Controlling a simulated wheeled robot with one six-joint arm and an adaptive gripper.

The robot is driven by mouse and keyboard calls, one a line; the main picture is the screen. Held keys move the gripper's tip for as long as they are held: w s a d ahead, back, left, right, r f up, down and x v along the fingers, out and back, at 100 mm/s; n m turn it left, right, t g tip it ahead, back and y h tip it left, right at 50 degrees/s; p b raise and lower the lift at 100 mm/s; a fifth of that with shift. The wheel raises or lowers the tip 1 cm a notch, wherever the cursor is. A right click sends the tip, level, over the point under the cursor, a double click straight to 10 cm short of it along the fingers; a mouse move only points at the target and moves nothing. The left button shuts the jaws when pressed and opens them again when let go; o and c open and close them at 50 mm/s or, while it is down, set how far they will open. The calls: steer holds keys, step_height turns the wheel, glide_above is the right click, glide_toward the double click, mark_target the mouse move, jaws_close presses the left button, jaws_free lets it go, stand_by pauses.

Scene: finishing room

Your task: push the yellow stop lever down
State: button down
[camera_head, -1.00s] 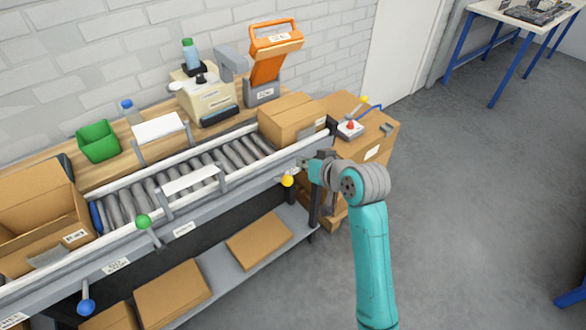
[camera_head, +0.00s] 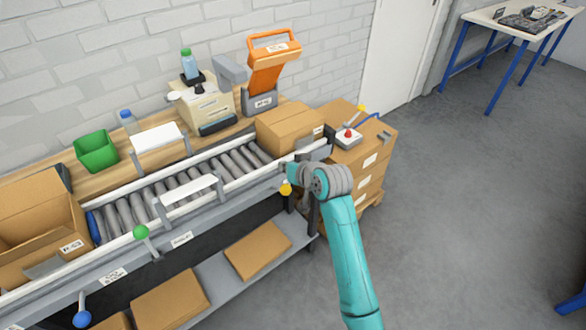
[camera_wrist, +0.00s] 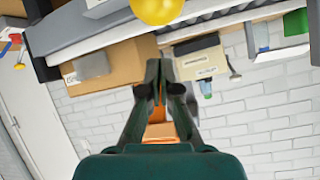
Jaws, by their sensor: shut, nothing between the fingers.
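The yellow stop lever's round knob (camera_head: 285,188) shows at the front edge of the roller conveyor, near its right end. Its stem is mostly hidden. In the wrist view the yellow knob (camera_wrist: 157,10) is large at the top edge and partly cut off. My gripper (camera_wrist: 160,88) is shut and empty in the wrist view, with the knob beyond its fingertips in the picture and apart from them. In the head view my gripper (camera_head: 287,171) is just above the knob, its fingers hard to make out.
A green-knobbed lever (camera_head: 141,232) and a blue-knobbed lever (camera_head: 82,319) stand along the conveyor front to the left. A closed carton (camera_head: 290,128) sits on the conveyor's right end. A red-button box (camera_head: 347,136) stands on stacked cartons. Open floor lies right.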

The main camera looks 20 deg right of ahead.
steer(key=shift+s+a+f, duration=0.15)
steer(key=shift+s+f, duration=0.5)
steer(key=shift+s, duration=0.1)
steer(key=shift+s+a+f, duration=0.1)
steer(key=shift+s+f, duration=0.55)
steer(key=shift+s, duration=0.1)
steer(key=s+f+t, duration=0.3)
steer(key=f, duration=0.1)
steer(key=shift+d+y, duration=0.4)
steer(key=shift+s+f, duration=0.1)
steer(key=shift+f, duration=0.05)
